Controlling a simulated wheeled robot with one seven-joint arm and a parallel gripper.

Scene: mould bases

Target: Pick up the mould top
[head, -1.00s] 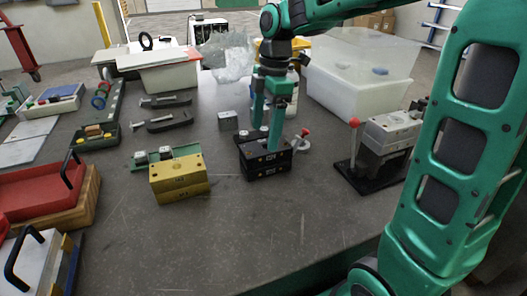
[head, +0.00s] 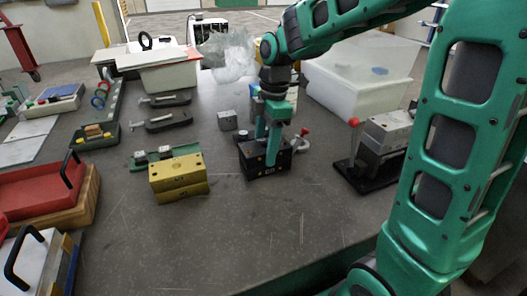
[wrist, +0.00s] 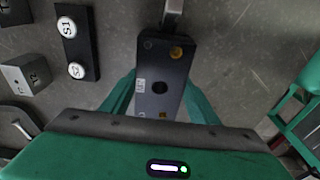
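A black two-part mould (head: 254,166) with light lettering stands on the grey table in the middle of the head view. Its dark top (wrist: 161,70), with a round hole and a brass-coloured fitting, shows in the wrist view. My gripper (head: 268,148) points down over it, with a finger on either side of the block. The fingers look open, and contact with the block's sides is not clear. Part of the mould is hidden behind the gripper. A yellow two-part mould (head: 178,174) stands to its left.
A small grey block (head: 228,120) stands behind the black mould. A toggle clamp fixture (head: 378,145) with a red knob is on the right. Clear tubs (head: 350,85) are behind. A red tray (head: 40,190) lies on the left. The front of the table is clear.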

